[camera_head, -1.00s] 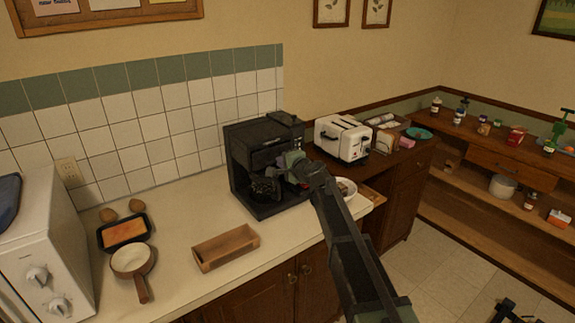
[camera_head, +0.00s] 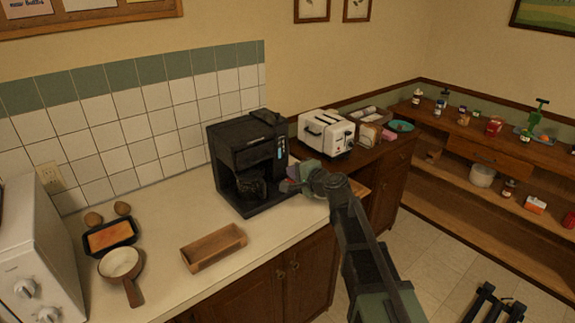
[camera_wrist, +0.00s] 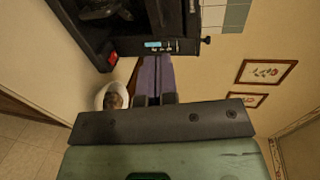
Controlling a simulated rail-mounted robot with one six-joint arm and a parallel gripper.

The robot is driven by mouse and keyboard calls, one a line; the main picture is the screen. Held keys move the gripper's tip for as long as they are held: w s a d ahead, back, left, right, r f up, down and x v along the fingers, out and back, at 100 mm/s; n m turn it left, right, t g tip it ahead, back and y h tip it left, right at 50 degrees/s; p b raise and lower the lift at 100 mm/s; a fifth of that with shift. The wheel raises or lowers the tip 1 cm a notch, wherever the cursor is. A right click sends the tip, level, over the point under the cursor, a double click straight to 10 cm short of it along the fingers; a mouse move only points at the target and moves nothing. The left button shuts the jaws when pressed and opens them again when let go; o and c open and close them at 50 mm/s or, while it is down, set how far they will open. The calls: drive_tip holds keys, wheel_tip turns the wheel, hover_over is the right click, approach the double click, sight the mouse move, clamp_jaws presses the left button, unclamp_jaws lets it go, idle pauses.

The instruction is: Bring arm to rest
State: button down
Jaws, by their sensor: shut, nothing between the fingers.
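My arm (camera_head: 360,235) reaches up from the lower right over the counter's front edge. My gripper (camera_head: 290,187) is beside the right front of the black coffee maker (camera_head: 235,160), apart from it as far as I can tell. In the wrist view the gripper fingers (camera_wrist: 153,82) are together with nothing between them. The coffee maker fills the top of the wrist view, with its lit blue display (camera_wrist: 153,45) just beyond the fingertips.
A wooden tray (camera_head: 214,262), a pan (camera_head: 122,265) and a black dish (camera_head: 92,248) with orange contents stand on the left counter. A white toaster (camera_head: 326,135) stands behind my gripper. A white bowl (camera_wrist: 112,92) is beside the fingers in the wrist view.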

drive_tip(key=s+f+n+g+h, duration=0.2)
drive_tip(key=s+f+n+g, duration=0.5)
drive_tip(key=s, duration=0.3)
drive_tip(key=s+d+f+n+g+h, duration=0.1)
drive_tip(key=s+d+f+g+h, duration=0.1)
drive_tip(key=s+d, duration=0.5)
drive_tip(key=s+d+f+n+g+h, duration=0.2)
drive_tip(key=s+d+f+h, duration=0.3)
drive_tip(key=s+d, duration=0.3)
drive_tip(key=s+g+h, duration=0.1)
drive_tip(key=s, duration=0.3)
